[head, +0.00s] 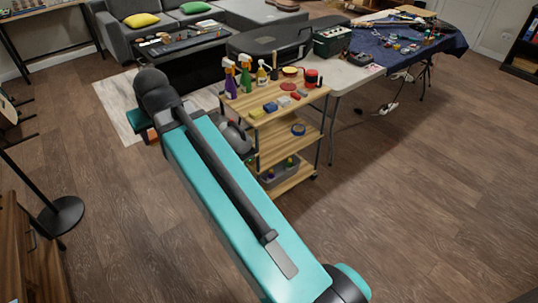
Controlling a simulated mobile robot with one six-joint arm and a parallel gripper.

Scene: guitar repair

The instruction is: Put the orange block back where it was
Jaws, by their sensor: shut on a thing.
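I cannot make out an orange block anywhere in the head view. The top of the wooden cart (283,118) holds a row of small blocks: a yellow block (257,113), a blue block (270,107), a white block (284,101) and small red pieces (297,95). My teal arm crosses the picture from the bottom right to the upper left and hides part of the floor and the cart's left side. A grey rounded part beside the cart's left edge may be my wrist. My gripper's fingers do not show, nor anything they hold.
Spray bottles (245,75) and a red mug (311,79) stand on the cart top. Blue tape (298,129) lies on the middle shelf, and a grey bin (279,172) sits below. A long table (346,78) stands behind. The floor to the right is clear.

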